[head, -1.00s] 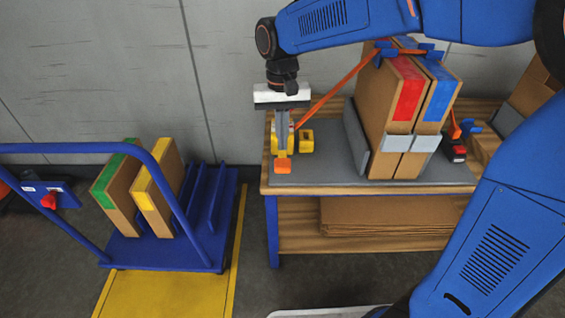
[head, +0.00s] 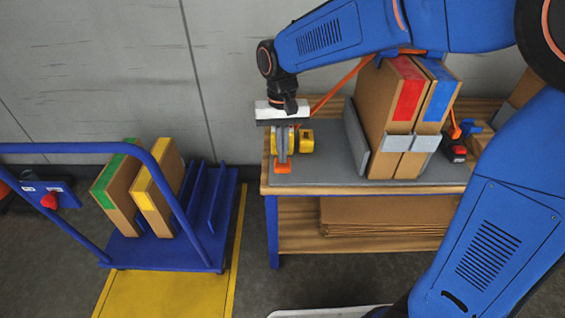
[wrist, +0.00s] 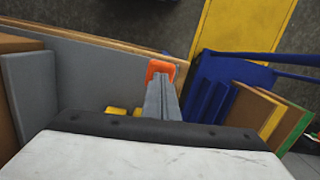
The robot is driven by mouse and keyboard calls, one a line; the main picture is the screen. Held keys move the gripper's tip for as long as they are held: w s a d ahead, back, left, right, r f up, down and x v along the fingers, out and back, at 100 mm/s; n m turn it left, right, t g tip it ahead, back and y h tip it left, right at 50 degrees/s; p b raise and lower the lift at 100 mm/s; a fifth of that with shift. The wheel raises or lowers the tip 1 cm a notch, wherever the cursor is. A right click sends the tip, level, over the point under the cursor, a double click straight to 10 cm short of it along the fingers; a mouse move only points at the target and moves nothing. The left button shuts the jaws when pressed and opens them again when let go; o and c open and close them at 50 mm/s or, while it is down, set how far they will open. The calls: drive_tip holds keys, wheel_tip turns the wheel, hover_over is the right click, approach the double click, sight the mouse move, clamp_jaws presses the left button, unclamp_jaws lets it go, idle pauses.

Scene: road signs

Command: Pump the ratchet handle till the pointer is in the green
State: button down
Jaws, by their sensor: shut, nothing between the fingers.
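The ratchet has a yellow body (head: 306,141) at the left end of the grey-topped bench. Its orange handle end (head: 283,168) sticks out toward the bench's front edge and lies low; it also shows just beyond the fingertips in the wrist view (wrist: 160,67). My gripper (head: 282,158) points down over the handle, shut and empty, with its fingertips at or very near the orange end. Contact is hard to tell. An orange strap (head: 342,84) runs from the ratchet side up toward the cartons. I cannot make out the pointer or a green zone.
Two upright cartons, one red-taped (head: 408,90) and one blue-taped (head: 440,95), stand on the bench beside a grey upright plate (head: 356,135). A blue trolley (head: 165,250) with two more cartons stands at left. Open floor lies between trolley and bench.

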drive_tip(key=shift+f, duration=1.75)
drive_tip(key=shift+w+a+r, duration=0.1)
drive_tip(key=shift+w+r, duration=0.2)
drive_tip(key=shift+w, duration=0.5)
drive_tip(key=shift+w+r, duration=0.3)
drive_tip(key=shift+w, duration=0.45)
wheel_tip(320, 180, up, 17)
drive_tip(key=w, duration=0.1)
drive_tip(key=shift+w+r, duration=0.2)
drive_tip(key=shift+w, duration=0.15)
drive_tip(key=s+d+f+t, duration=0.2)
drive_tip(key=s+d, duration=0.7)
drive_tip(key=d, duration=0.3)
drive_tip(key=s+d+f+t, duration=0.2)
drive_tip(key=s+d+f, duration=0.1)
drive_tip(key=s+d, duration=0.7)
drive_tip(key=s+d+f+t, duration=0.2)
drive_tip(key=s+d+f, duration=0.3)
drive_tip(key=shift+s+f+m, duration=0.3)
drive_tip(key=shift+f, duration=0.05)
